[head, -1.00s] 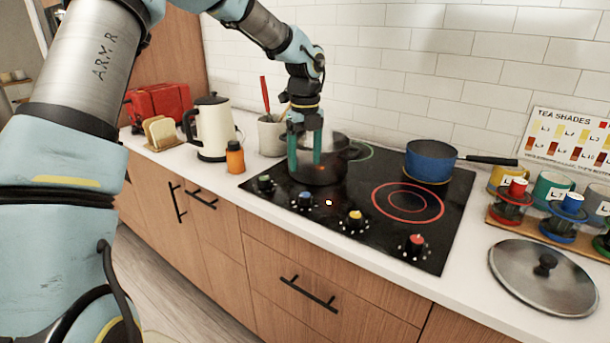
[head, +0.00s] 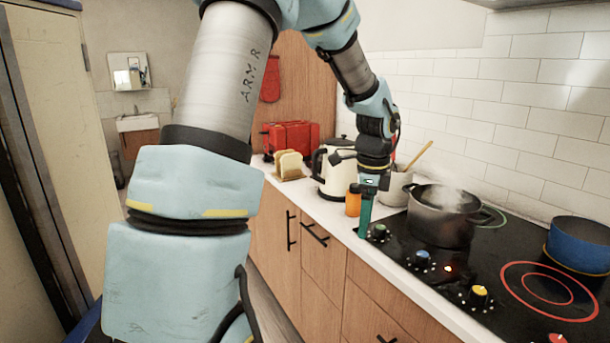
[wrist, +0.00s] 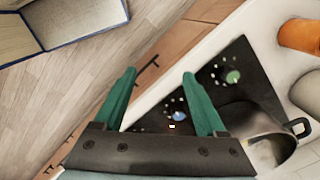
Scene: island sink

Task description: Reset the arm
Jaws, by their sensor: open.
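My gripper (head: 366,212) hangs from my raised arm at the front edge of the counter, left of the dark steaming pot (head: 441,216). In the wrist view its two green fingers (wrist: 157,102) are spread apart with nothing between them. The black hob (wrist: 232,92) with its knobs and part of the pot (wrist: 270,150) show beyond the fingers. In the head view one finger mostly hides the other.
An orange bottle (head: 353,201), a cream kettle (head: 336,170) and a utensil crock (head: 394,188) stand close behind my gripper. A blue pan (head: 578,245) sits at the right. The floor (wrist: 60,90) in front of the cabinets is clear.

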